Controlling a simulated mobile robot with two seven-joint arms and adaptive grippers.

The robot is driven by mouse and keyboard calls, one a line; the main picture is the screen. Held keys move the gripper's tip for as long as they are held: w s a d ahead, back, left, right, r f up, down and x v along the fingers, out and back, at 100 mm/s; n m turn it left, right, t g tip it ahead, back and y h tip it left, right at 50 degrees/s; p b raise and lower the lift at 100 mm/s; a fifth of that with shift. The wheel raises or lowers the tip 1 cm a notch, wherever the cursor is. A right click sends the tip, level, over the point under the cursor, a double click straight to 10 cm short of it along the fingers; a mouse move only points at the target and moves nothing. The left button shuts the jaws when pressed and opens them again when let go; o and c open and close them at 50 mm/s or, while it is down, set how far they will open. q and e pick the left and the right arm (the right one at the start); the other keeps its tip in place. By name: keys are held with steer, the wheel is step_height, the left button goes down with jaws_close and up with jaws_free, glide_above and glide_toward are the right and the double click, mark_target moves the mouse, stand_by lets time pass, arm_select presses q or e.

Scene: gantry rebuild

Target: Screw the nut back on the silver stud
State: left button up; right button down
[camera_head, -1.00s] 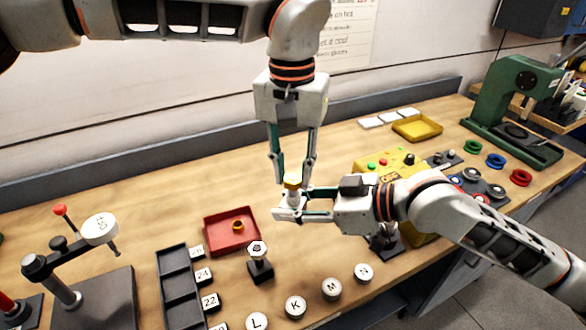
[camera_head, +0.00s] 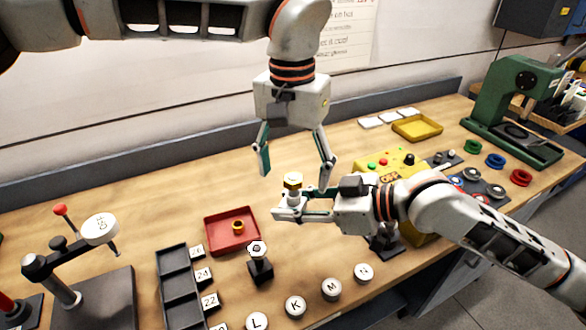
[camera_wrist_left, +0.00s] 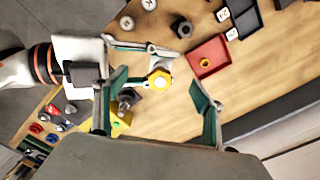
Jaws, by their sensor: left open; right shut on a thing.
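A brass-yellow hex nut (camera_head: 293,180) sits on top of a silver stud (camera_head: 294,194); the nut also shows in the left wrist view (camera_wrist_left: 160,79). My right gripper (camera_head: 290,207) is shut on the stud and holds it upright above the bench. My left gripper (camera_head: 295,172) is open, pointing down, with its fingers spread on either side of the nut and apart from it. The stud's lower part is hidden by the right gripper's fingers. How far the nut is threaded on cannot be told.
A red tray (camera_head: 210,238) with a small brass ring (camera_head: 238,227) lies left of the grippers. A black stand with a hex-topped piece (camera_head: 258,262) is in front of it. A yellow control box (camera_head: 392,165) is behind my right arm. Bench behind the left gripper is clear.

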arm_select(q)
steer(key=n, duration=0.6)
steer(key=shift+n, duration=0.3)
steer(key=shift+r, duration=4.05)
